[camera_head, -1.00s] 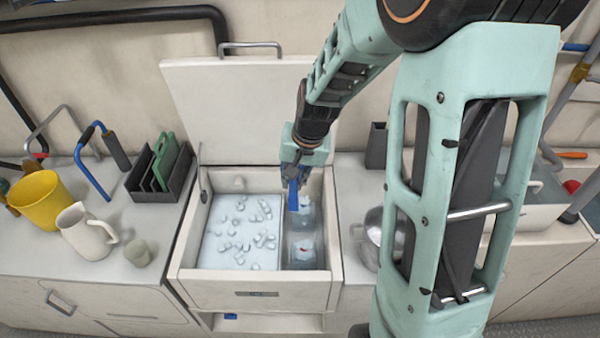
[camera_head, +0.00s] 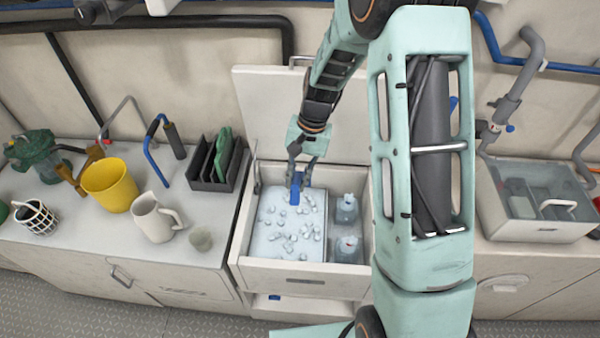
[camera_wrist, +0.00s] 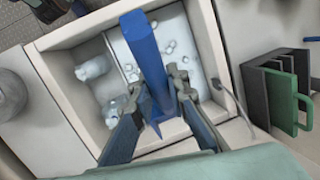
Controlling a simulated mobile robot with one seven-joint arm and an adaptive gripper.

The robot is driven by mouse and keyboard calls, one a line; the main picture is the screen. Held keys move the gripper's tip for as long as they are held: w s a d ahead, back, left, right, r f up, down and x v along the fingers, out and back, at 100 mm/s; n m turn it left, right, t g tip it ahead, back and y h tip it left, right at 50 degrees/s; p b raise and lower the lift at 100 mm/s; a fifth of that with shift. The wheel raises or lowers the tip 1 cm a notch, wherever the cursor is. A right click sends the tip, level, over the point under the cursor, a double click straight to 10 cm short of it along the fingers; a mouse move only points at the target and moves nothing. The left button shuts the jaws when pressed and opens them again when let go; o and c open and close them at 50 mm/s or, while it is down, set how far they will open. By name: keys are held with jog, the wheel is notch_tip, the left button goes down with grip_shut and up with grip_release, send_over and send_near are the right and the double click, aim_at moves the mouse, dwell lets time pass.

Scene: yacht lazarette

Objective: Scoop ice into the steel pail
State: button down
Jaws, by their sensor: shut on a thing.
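My gripper (camera_head: 297,174) is shut on a blue tool (camera_head: 295,193), which looks like the scoop's handle. In the wrist view the blue tool (camera_wrist: 147,55) stands between my gripper's fingers (camera_wrist: 158,88). Its far end is hard to make out. The gripper is over the back part of the open ice box (camera_head: 300,281). Loose ice cubes (camera_head: 290,238) lie on a pale bed in the left compartment, below and in front of the tool. The steel pail is hidden behind my arm in the head view; a grey rounded thing (camera_wrist: 12,97) at the wrist view's left edge may be it.
Two clear bottles (camera_head: 347,248) stand in the box's right compartment. The raised lid (camera_head: 265,110) is behind. A sink (camera_head: 535,215) is at right.

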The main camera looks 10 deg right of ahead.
jog(key=shift+a, duration=0.3)
jog(key=shift+f, duration=0.1)
jog(key=w+d+f+b+x, duration=0.1)
jog(key=d+b+x, duration=0.2)
jog(key=b+x, duration=0.7)
jog(key=w+d+b+x, duration=0.15)
jog(key=b+x, duration=0.45)
jog(key=x, duration=0.8)
jog(key=a+p+v, duration=0.1)
jog(key=p+v, duration=0.4)
jog(key=v, duration=0.3)
jog(key=s+a+p+v, duration=0.1)
jog(key=a+p+v, duration=0.1)
jog(key=p+v, duration=0.3)
jog(key=s+a+r+p+v, duration=0.1)
jog(key=p+v, duration=0.5)
jog(key=v, duration=0.5)
jog(key=shift+s+a+r, duration=0.2)
jog(key=shift+s, duration=0.05)
